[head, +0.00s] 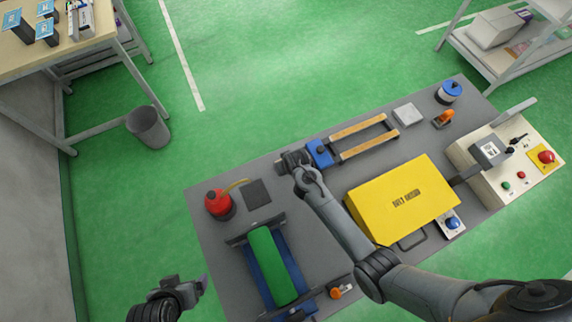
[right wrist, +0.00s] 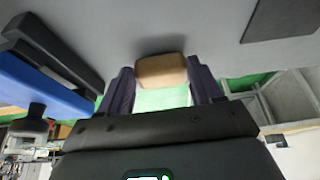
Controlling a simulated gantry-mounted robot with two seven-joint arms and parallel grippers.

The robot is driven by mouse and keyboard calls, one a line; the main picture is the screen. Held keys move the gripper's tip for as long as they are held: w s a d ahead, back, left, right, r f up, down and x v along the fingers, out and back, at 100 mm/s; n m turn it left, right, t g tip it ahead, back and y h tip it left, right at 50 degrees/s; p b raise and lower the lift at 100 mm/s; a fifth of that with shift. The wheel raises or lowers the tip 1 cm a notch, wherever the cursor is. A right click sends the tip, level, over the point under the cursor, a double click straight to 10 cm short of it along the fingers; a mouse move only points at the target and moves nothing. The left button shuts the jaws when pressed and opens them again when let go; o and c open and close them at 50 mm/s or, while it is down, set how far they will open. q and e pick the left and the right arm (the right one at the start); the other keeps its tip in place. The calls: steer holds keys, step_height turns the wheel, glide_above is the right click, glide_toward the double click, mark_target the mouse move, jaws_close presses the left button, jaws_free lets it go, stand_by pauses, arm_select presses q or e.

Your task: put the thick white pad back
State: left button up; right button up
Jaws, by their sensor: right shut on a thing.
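A pale, off-white square pad (head: 408,114) lies flat near the far edge of the grey table, right of the wooden rails. My right gripper (head: 285,161) is at the table's far left part, just left of the blue block and well away from the pad. In the right wrist view its two dark fingers (right wrist: 160,90) are shut on a tan block (right wrist: 160,69). In the head view the tan block is hidden by the gripper. My left gripper (head: 198,284) is off the table's left side; its jaw opening is unclear.
A blue block (head: 319,153) and wooden rails (head: 362,136) stand beside my right gripper. A dark flat pad (head: 257,193), red can (head: 219,205) and green roller (head: 272,265) are left. A yellow cover (head: 402,199) stands under my right arm's right side.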

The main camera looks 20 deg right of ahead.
steer(key=shift+f, duration=0.15)
steer(key=o, duration=0.9)
steer(key=shift+o, duration=0.2)
steer(key=shift+s+r, duration=0.15)
steer(key=shift+r, duration=0.35)
steer(key=p+v, duration=0.2)
steer(key=v, duration=0.8)
steer(key=s+d+r, duration=0.1)
steer(key=s+r, duration=0.2)
steer(key=s, duration=0.4)
steer(key=s+d+r+n, duration=0.1)
steer(key=s+d+r, duration=0.1)
steer(key=s, duration=0.6)
steer(key=s+d+r+g, duration=0.1)
steer(key=s+r, duration=0.3)
steer(key=s, duration=0.4)
steer(key=shift+d+r, duration=0.4)
steer(key=shift+d, duration=0.05)
